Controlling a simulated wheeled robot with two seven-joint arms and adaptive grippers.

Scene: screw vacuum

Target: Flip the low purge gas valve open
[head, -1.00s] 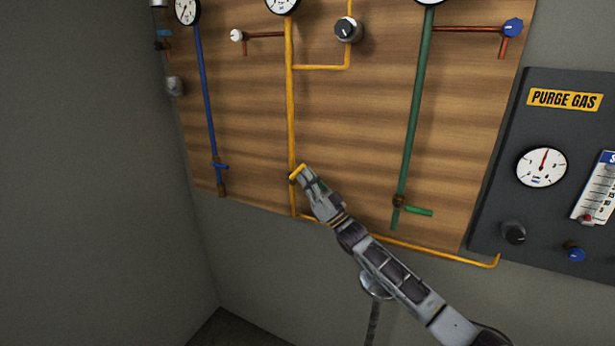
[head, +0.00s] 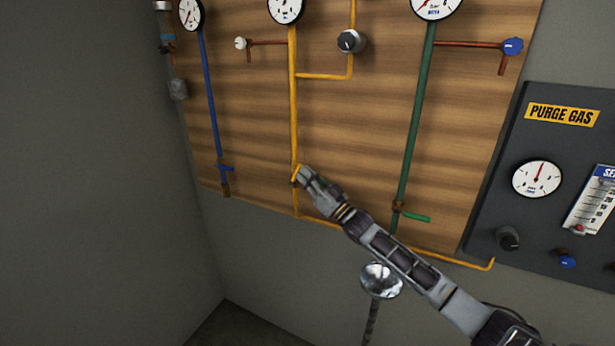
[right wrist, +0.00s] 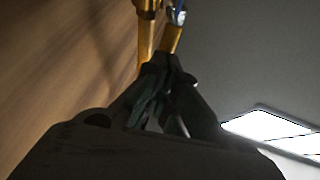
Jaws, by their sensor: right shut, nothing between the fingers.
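The yellow valve handle (head: 297,172) is on the lower part of the vertical yellow pipe (head: 293,110) on the wooden panel. It points steeply upward, close to the pipe. My right gripper (head: 303,173) is shut with nothing between its fingers, its tip at the handle's right side. Whether it touches the handle is unclear. In the right wrist view, the shut fingertips (right wrist: 165,63) are just below the yellow handle (right wrist: 173,38), beside the yellow pipe (right wrist: 146,45). My left gripper is not in view.
A blue pipe (head: 209,100) stands to the left and a green pipe (head: 415,120) with a green handle (head: 417,217) to the right. The dark purge gas panel (head: 565,140) is at far right. A round-topped metal stool (head: 381,281) stands below my right arm.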

